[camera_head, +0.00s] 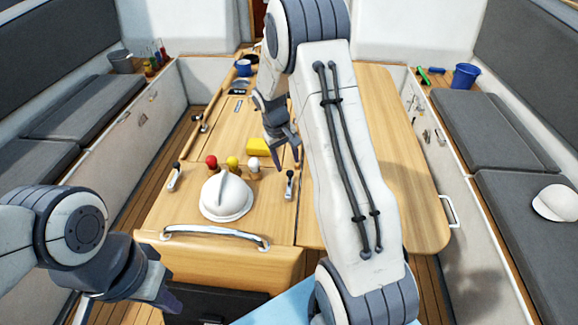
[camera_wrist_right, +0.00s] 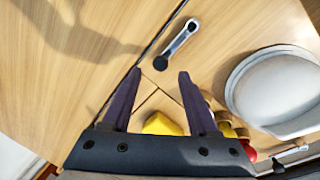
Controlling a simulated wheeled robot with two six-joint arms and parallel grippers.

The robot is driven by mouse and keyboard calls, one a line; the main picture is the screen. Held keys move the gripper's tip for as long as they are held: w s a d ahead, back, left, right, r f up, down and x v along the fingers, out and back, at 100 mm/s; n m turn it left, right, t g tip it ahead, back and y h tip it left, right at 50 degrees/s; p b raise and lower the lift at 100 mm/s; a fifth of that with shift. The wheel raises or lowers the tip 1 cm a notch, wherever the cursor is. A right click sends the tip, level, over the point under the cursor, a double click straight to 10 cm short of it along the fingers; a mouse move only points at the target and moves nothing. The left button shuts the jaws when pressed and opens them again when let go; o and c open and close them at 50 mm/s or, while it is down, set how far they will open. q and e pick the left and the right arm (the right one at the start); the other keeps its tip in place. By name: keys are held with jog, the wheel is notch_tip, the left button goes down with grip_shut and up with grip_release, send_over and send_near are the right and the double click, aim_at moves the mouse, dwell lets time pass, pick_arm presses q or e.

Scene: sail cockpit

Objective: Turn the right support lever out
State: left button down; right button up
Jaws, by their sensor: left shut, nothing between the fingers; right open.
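A similar left lever (camera_head: 174,180) is on the table's left side. My right gripper (camera_head: 285,157) is open and empty above the table, behind the right lever in the head view. In the right wrist view the gripper (camera_wrist_right: 159,75) shows two separated fingers. My left gripper (camera_head: 172,299) is shut and empty at lower left, in front of the table.
A metal handrail (camera_head: 215,232) runs along the table's front. The raised right table leaf (camera_head: 415,190) is bare.

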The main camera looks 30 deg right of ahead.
aim_at(290, 171)
jog(key=shift+d+f+p, duration=0.25)
jog(key=shift+f, duration=0.9)
jog(key=shift+d+f+p, duration=0.2)
jog(key=shift+f+p, duration=0.05)
jog(key=shift+f, duration=0.9)
jog(key=shift+c, duration=0.3)
grip_shut()
